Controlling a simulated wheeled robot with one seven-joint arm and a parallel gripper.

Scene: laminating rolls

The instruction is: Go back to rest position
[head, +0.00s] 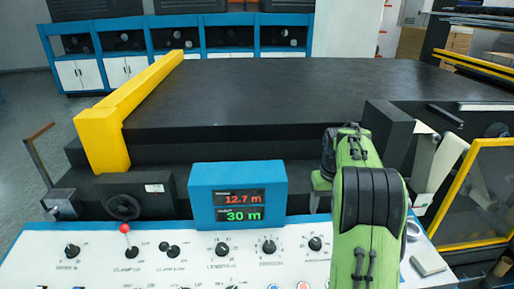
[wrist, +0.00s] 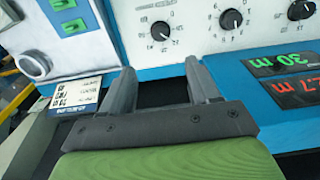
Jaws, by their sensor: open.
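My gripper (wrist: 160,88) shows in the wrist view with its two grey fingers apart and nothing between them. It is over the edge of the white and blue control panel (wrist: 275,28). The panel carries several black knobs and a red-tipped lever (head: 125,229). A blue display box (head: 237,194) reads 12.7 m in red and 30 m in green.
A large black machine table (head: 290,90) lies behind the panel, with a yellow bar (head: 130,115) at its left. A yellow frame (head: 460,190) and rollers stand at the right. Blue cabinets (head: 210,45) line the back. Grey floor (head: 30,110) is clear at the left.

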